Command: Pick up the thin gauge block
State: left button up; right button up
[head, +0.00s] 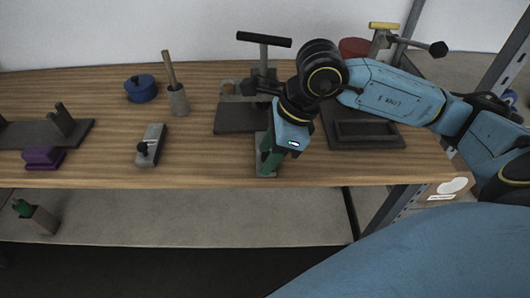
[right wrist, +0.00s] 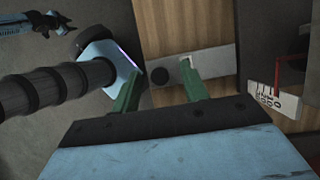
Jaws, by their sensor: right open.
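A flat grey block (right wrist: 214,64) with a round black knob (right wrist: 160,77) lies under my right gripper in the right wrist view; it looks like the thin gauge block. In the head view part of this grey block (head: 265,174) shows at the bench's front edge, mostly hidden by the gripper. My right gripper (head: 268,160) points down with green fingers; in the right wrist view its fingers (right wrist: 158,84) are apart, with the knob between them in the picture. I cannot tell whether they touch the block. My left gripper is not in view.
The wooden bench (head: 205,150) has free room left of my gripper. A black press-like stand (head: 238,118) is behind it, and a dark tray (head: 365,141) is to its right.

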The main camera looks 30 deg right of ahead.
jog(key=c, duration=0.9)
grip_shut()
jog(key=shift+r, duration=0.15)
